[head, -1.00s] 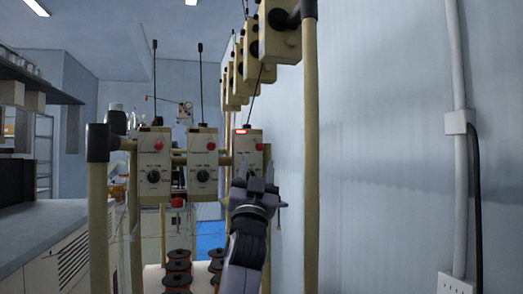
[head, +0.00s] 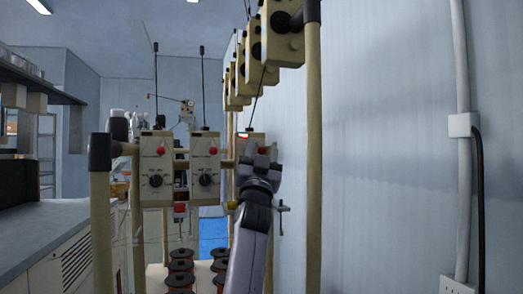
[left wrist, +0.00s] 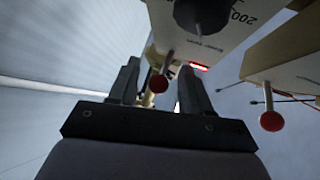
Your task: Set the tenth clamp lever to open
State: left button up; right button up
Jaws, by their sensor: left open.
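Three cream boxes stand side by side in the head view: the left box (head: 157,193), the middle box (head: 204,193) and the right box (head: 244,147). The left and middle boxes each show a red ball lever and a black dial. My left gripper (head: 262,153) is open in front of the right box and hides most of its face. In the left wrist view, the right box's lever with its red ball (left wrist: 157,83) shows between the open fingers (left wrist: 160,78); contact is unclear. A neighbouring lever's red ball (left wrist: 270,121) is right of the gripper. I see no readable lever number.
A row of cream boxes (head: 285,45) hangs along the right wall. A cream post (head: 314,170) stands close right of my left arm. Dark spools (head: 180,266) stand below the boxes. A grey counter (head: 55,230) runs along the left.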

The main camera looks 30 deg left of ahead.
pick_arm(q)
grip_shut()
jog(key=r+n+g+p, duration=0.1)
jog(key=g+p, duration=0.1)
jog(key=shift+s+d+r+n+p, duration=0.1)
jog(key=shift+d+n+p, duration=0.05)
jog(key=shift+n+p, duration=0.2)
jog(key=shift+d+r+n+g, duration=0.1)
jog(key=shift+r+n+g, duration=0.25)
jog(key=shift+g, duration=0.65)
jog(key=shift+r+n+g, duration=0.3)
jog(key=shift+n+g, duration=0.1)
jog(key=shift+g, duration=0.4)
jog(key=shift+a+r+n+g+h, duration=0.15)
jog(key=shift+r+n+g+h, duration=0.35)
jog(key=shift+g, duration=0.45)
jog(key=shift+a+r+n+g+h, duration=0.1)
jog(key=shift+r+n+g+h, duration=0.2)
jog(key=shift+g+h, duration=0.55)
jog(key=shift+r+g, duration=0.1)
jog(key=shift+g, duration=0.2)
